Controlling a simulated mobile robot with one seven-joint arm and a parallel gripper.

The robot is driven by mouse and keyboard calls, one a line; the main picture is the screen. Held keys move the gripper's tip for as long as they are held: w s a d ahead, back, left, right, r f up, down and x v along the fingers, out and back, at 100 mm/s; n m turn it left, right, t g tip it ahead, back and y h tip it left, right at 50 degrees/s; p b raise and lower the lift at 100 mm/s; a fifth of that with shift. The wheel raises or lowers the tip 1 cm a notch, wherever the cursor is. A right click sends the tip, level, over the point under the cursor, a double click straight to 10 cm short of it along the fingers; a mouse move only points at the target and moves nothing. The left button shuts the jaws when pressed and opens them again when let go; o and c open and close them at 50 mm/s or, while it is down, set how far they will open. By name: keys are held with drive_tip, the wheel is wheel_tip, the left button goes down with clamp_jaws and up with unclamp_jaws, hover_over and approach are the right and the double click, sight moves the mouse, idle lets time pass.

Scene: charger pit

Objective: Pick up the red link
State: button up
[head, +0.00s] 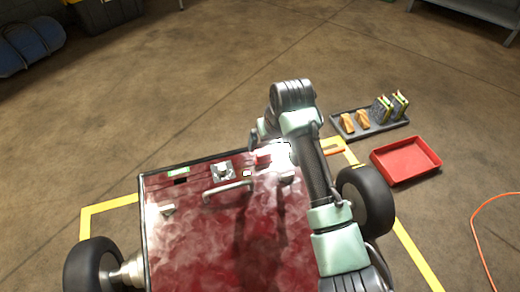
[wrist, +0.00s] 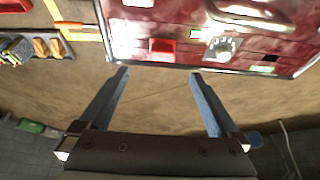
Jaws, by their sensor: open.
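The red link, a small bright red block (head: 263,158), sits near the far edge of the dark red machine top (head: 225,240), right of the handle. It also shows in the wrist view (wrist: 162,47), at the panel's near edge. My gripper (wrist: 159,73) is open and empty, its two fingers apart. In the wrist view the red block appears just beyond the gap between the fingertips, with no contact visible. In the head view my arm bends over the machine's right side and mostly hides the gripper.
A metal handle (head: 228,192) and a knob on a pale plate (head: 222,171) stand left of the red block. A black wheel (head: 367,201) flanks the machine. A red tray (head: 405,160) and a dark rack of parts (head: 381,128) lie on the floor at right.

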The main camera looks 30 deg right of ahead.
sight(263, 154)
drive_tip(key=b+x, duration=0.2)
drive_tip(key=x, duration=0.3)
drive_tip(key=shift+f+b, duration=0.15)
drive_tip(key=shift+b, duration=0.25)
drive_tip(key=b+x, duration=0.4)
drive_tip(key=b, duration=0.1)
drive_tip(key=shift+a+f, duration=0.15)
drive_tip(key=shift+f, duration=0.05)
drive_tip(key=shift+w+f, duration=0.25)
drive_tip(key=shift+f, duration=0.1)
drive_tip(key=shift+r, duration=0.1)
drive_tip(key=c, duration=1.5)
